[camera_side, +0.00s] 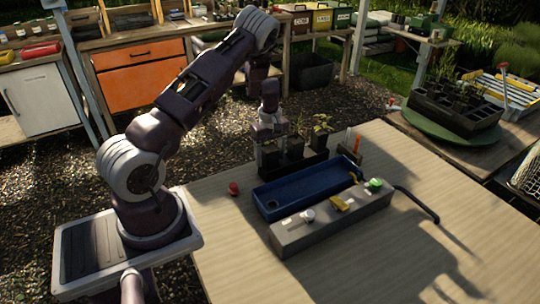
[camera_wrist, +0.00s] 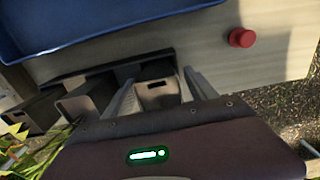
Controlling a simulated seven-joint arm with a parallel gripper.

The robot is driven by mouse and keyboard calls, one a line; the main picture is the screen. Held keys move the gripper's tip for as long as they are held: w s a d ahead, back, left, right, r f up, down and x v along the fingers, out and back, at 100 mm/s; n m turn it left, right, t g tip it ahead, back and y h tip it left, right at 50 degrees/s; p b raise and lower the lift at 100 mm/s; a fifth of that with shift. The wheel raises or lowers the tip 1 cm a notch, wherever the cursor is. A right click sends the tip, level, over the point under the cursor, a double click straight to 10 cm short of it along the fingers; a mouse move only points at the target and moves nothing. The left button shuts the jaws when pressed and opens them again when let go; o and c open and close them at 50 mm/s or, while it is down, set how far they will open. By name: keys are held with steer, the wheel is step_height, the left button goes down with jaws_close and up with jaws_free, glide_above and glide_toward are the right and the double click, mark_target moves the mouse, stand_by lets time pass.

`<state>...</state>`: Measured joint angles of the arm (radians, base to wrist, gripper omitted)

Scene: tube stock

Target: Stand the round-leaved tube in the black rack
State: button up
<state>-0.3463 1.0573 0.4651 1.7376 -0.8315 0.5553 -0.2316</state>
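The black rack (camera_side: 309,167) stands behind the blue tray and holds several dark square tubes. It also shows in the wrist view (camera_wrist: 104,66). The tube at its right end (camera_side: 318,139) carries a plant with broad leaves (camera_side: 322,122), perhaps the round-leaved one; the middle tube (camera_side: 293,147) carries a thinner plant. My gripper (camera_side: 268,142) points down over the rack's left end. In the wrist view its two fingers (camera_wrist: 160,76) stand apart on either side of the end tube (camera_wrist: 158,92), with a small gap at the right finger. Any plant in this tube is hidden.
The blue tray (camera_side: 262,208) lies in front of the rack, and a grey box (camera_side: 290,240) with a green button stands before it. A red knob (camera_side: 233,188) is left of the tray. An orange-topped item (camera_side: 350,138) stands right of the rack.

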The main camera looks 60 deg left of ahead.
step_height(320, 180, up, 7)
steer(key=shift+r, duration=0.1)
stand_by(0.5)
steer(key=s+d+r+m+t+h, duration=0.1)
steer(key=s+d+r+m+t, duration=0.3)
steer(key=d+r, duration=0.65)
steer(key=s+d+r+m+g+h, duration=0.15)
steer(key=d+r+m, duration=0.35)
steer(key=d+r, duration=0.6)
steer(key=s+d+r+m+t+y, duration=0.1)
steer(key=s+d+r+m, duration=0.1)
steer(key=s, duration=0.7)
steer(key=s+d+r+m+t+y, duration=0.1)
steer(key=s+d+r+m+t, duration=0.1)
steer(key=s+d+m, duration=0.3)
steer(key=s+m, duration=0.2)
steer(key=s, duration=0.2)
steer(key=shift+y, duration=0.25)
